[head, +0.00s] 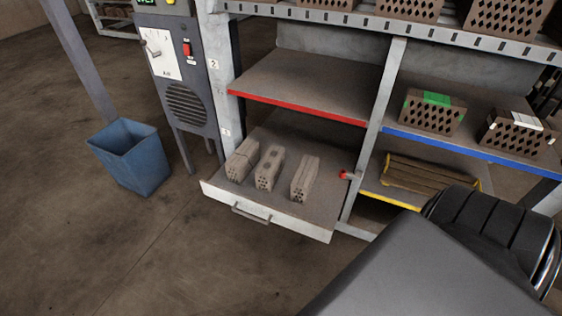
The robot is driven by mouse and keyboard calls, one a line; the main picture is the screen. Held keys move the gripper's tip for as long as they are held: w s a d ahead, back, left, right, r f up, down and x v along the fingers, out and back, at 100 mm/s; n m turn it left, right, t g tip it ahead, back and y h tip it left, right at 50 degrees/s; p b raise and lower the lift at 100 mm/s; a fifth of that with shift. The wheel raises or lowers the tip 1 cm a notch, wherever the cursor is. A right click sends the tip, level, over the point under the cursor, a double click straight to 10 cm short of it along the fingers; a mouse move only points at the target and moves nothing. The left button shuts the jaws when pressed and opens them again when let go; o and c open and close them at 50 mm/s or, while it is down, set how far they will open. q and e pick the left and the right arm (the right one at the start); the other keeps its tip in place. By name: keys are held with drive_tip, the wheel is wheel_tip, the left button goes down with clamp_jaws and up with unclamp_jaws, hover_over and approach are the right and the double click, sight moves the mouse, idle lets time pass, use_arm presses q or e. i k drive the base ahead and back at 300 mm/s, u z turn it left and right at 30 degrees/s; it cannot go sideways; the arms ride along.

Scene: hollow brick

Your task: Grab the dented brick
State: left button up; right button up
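Three grey-brown hollow bricks lie in a pulled-out drawer (262,208) at the bottom of the rack. The left brick (242,160) and the middle brick (269,168) are close together. The right brick (305,178) stands a little apart from them. The middle brick has dark round marks on its top, which could be a dent; I cannot tell for sure. Small holes show in the bricks' front ends. Neither of my grippers is in view.
A red-edged shelf (305,82) is above the drawer. Perforated bricks, one with green tape (433,113), sit on the blue-edged shelf (470,147). A blue bin (131,158) and a control cabinet (183,75) stand left. The floor before the drawer is clear.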

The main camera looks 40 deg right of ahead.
sight(267, 174)
drive_tip(key=z, duration=1.4)
